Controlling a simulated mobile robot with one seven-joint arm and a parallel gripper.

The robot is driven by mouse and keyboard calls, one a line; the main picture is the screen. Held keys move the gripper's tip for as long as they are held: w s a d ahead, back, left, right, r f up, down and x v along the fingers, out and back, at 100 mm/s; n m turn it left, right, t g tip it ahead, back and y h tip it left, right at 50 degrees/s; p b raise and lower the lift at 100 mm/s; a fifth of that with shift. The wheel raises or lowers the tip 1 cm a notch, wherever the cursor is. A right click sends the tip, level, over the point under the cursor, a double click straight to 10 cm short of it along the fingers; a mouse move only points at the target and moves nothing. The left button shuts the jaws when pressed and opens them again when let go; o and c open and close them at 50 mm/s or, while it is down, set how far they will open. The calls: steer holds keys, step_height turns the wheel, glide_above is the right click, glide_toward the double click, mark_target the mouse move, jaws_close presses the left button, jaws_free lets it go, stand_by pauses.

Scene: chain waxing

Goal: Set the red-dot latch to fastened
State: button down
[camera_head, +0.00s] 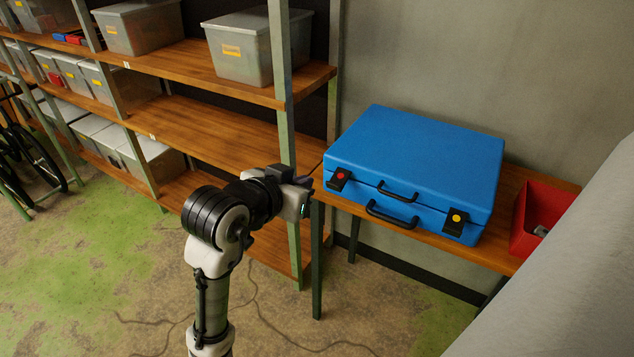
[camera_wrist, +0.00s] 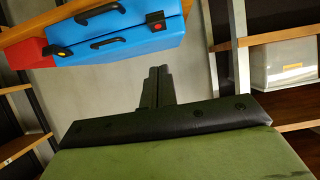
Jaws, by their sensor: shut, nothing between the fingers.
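A blue case (camera_head: 415,160) lies closed on a wooden table. Its red-dot latch (camera_head: 339,179) is a black plate at the left of the front face, and it also shows in the wrist view (camera_wrist: 155,18). A yellow-dot latch (camera_head: 455,221) is at the right of the front, with two black handles (camera_head: 397,193) between them. I cannot tell whether the red-dot latch is fastened. My gripper (camera_head: 308,183) is left of the red-dot latch, apart from it. In the wrist view its fingers (camera_wrist: 157,74) are together and empty, below the latch.
A red bin (camera_head: 540,215) stands at the table's right end. A metal-framed shelf (camera_head: 220,135) with grey boxes (camera_head: 250,45) is behind and left of my arm. The floor in front of the table is open.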

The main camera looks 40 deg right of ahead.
steer(key=p, duration=0.2)
glide_above(327, 184)
steer(key=s+a, duration=0.3)
step_height(327, 184, down, 4)
steer(key=shift+w+d+f, duration=0.1)
steer(key=shift+d+f, duration=0.1)
steer(key=shift+f, duration=0.45)
steer(key=shift+w+d+f, duration=0.1)
steer(key=shift+d+f, duration=0.05)
steer(key=shift+f, duration=0.45)
steer(key=shift+w+d+f, duration=0.1)
steer(key=shift+d+f, duration=0.1)
steer(key=shift+f, duration=0.45)
steer(key=shift+f, duration=0.1)
